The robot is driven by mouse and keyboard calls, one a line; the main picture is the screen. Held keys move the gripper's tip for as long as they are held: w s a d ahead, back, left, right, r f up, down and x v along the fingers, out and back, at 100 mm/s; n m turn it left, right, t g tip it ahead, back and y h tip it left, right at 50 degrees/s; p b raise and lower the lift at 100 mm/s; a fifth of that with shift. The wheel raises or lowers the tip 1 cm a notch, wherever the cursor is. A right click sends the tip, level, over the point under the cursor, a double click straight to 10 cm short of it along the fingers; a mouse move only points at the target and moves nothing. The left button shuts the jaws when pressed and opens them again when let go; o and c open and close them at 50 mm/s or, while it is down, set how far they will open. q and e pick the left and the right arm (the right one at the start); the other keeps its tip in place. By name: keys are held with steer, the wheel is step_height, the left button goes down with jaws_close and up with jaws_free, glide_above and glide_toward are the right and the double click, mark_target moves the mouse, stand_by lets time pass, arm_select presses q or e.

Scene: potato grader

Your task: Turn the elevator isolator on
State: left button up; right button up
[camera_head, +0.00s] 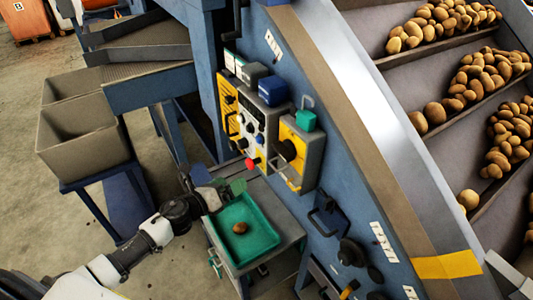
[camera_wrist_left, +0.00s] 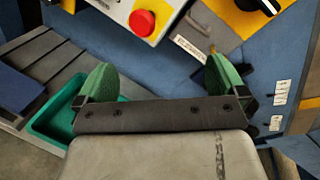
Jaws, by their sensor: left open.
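A yellow-fronted grey switch box with a black rotary knob (camera_head: 288,150), which looks like the isolator, sits on the blue machine side. A wire-like handle hangs under it. My right gripper is not in view.
A control panel (camera_head: 252,122) with a red mushroom button (camera_wrist_left: 142,22) is left of the box. Below is a green tray (camera_head: 272,238) holding one potato (camera_head: 240,228). Grey bins (camera_head: 70,145) stand at left. Potatoes (camera_head: 437,112) lie on the elevator flights at right.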

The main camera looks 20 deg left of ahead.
mark_target(279, 152)
arm_select(q)
steer(key=s+d+r+m+g+h, duration=0.15)
steer(key=d+r+m+h, duration=0.35)
steer(key=r+m, duration=0.5)
steer(key=shift+t+y, duration=0.25)
steer(key=shift+y, duration=0.15)
steer(key=p+x, duration=0.1)
steer(key=x, duration=0.2)
steer(key=p+x, duration=0.1)
steer(key=x, duration=0.2)
steer(key=p+x, duration=0.1)
steer(key=x, duration=0.3)
steer(key=shift+s+d+r, duration=0.1)
steer(key=shift+d+r, duration=0.05)
steer(key=shift+r, duration=0.1)
steer(key=shift+w+d+f, duration=0.1)
steer(key=shift+w+d, duration=0.25)
steer(key=shift+w, duration=0.05)
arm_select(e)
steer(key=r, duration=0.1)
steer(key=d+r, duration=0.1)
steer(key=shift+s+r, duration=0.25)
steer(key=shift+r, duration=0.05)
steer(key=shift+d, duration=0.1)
arm_select(q)
steer(key=shift+c, duration=0.8)
steer(key=c, duration=0.8)
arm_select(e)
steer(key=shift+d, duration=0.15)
